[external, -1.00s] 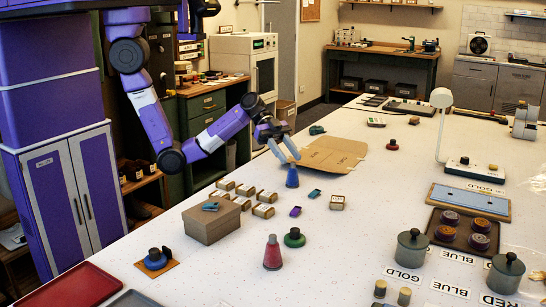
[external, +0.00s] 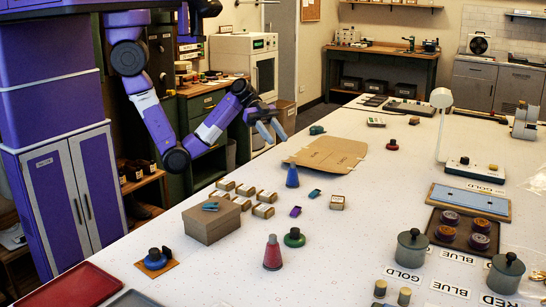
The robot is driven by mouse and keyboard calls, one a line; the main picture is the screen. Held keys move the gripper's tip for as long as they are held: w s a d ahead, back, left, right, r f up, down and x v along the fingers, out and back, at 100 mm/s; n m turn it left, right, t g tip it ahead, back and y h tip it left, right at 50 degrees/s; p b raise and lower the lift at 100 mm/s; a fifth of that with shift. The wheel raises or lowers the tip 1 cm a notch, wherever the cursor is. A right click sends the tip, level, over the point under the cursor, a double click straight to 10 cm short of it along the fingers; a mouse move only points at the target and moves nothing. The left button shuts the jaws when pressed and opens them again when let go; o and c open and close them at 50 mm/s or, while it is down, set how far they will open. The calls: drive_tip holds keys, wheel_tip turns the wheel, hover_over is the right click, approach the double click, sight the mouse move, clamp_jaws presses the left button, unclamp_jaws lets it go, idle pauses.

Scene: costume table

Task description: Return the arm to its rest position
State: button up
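My arm (external: 203,137) reaches in from the left side of the table, its forearm angled up to the right. My gripper (external: 272,138) is raised above the table's left edge, with its two light fingers apart and nothing visible between them. A blue cone-shaped piece (external: 292,175) stands upright on the table below and to the right of the gripper, apart from it. The white table (external: 350,215) fills the middle and right of the view.
A cardboard sheet (external: 328,153) lies right of my gripper. A brown box (external: 211,220), several small boxes (external: 264,211), a red cone (external: 272,253) and a green knobbed piece (external: 294,238) stand nearer. A lamp (external: 441,100) rises at the right.

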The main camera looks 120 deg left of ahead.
drive_tip(key=w+a+r+n+t+y, duration=0.3)
drive_tip(key=a+n, duration=0.1)
drive_tip(key=a, duration=0.1)
drive_tip(key=f+n+y, duration=0.1)
drive_tip(key=n+y, duration=0.1)
drive_tip(key=s+a+f+n+t+y, duration=0.1)
drive_tip(key=n+y, duration=0.2)
drive_tip(key=s+f+n+y, duration=0.1)
drive_tip(key=f+n+y, duration=0.1)
drive_tip(key=y, duration=0.1)
drive_tip(key=shift+s+a, duration=0.25)
drive_tip(key=shift+a, duration=0.1)
drive_tip(key=s+d+f, duration=0.1)
drive_tip(key=s+d+y, duration=0.1)
drive_tip(key=s+d, duration=0.1)
drive_tip(key=s+d+f+n+y, duration=0.1)
drive_tip(key=s+d, duration=0.1)
drive_tip(key=shift+d+f, duration=0.2)
drive_tip(key=shift+f, duration=0.15)
drive_tip(key=s+d+f+m+h, duration=0.2)
drive_tip(key=s+d+m+h, duration=0.1)
drive_tip(key=s+d, duration=0.7)
drive_tip(key=s+d+f+m+h, duration=0.2)
drive_tip(key=s+d+m+h, duration=0.1)
drive_tip(key=s+d, duration=0.8)
drive_tip(key=shift+s+d+f+g+h, duration=0.15)
drive_tip(key=shift+s+f+g+h, duration=0.15)
drive_tip(key=shift+s+h, duration=0.35)
drive_tip(key=shift+s, duration=0.1)
